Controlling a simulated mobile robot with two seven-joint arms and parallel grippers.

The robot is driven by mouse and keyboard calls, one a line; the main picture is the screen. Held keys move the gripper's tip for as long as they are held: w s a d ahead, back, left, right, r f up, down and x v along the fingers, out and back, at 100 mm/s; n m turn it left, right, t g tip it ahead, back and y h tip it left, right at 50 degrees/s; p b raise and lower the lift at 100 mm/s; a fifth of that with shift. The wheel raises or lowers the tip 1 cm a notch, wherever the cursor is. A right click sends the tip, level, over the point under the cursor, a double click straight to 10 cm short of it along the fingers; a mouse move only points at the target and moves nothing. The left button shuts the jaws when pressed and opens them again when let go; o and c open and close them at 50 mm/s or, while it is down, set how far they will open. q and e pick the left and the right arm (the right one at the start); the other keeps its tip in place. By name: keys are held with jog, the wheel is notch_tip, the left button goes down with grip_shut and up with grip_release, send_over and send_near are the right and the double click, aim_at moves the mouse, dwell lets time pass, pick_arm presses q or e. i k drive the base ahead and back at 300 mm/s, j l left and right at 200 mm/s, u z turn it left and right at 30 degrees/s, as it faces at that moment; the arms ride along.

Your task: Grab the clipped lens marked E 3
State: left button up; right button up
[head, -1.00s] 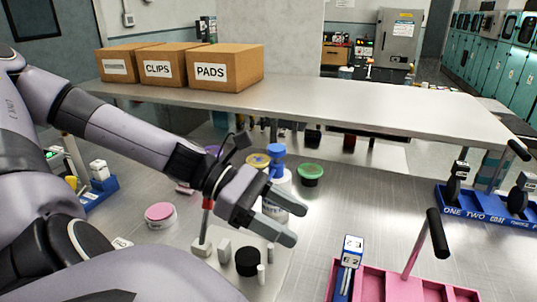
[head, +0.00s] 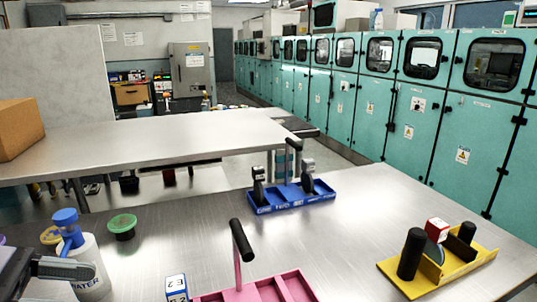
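No marking E 3 can be read in the head view. A white and blue block (head: 176,284) with a marking like E 2 stands at the left end of the pink tray (head: 240,293), at the bottom edge. A red and white block (head: 437,229) tops a dark disc in the yellow tray (head: 452,276) at the right; its marking is too small to read. The blue tray (head: 297,201) holds two upright dark pieces with grey tops. My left gripper (head: 72,269) is at the lower left, partly cut off, in front of the water bottle. My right gripper is out of view.
The water bottle (head: 90,272) with a blue cap stands at the left, near a green-lidded tub (head: 122,227). A black-topped handle (head: 242,240) rises from the pink tray. Bare steel table (head: 340,235) lies between the trays. Teal cabinets (head: 410,120) line the back right.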

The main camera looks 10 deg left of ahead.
aim_at(437, 230)
jog(key=k, duration=1)
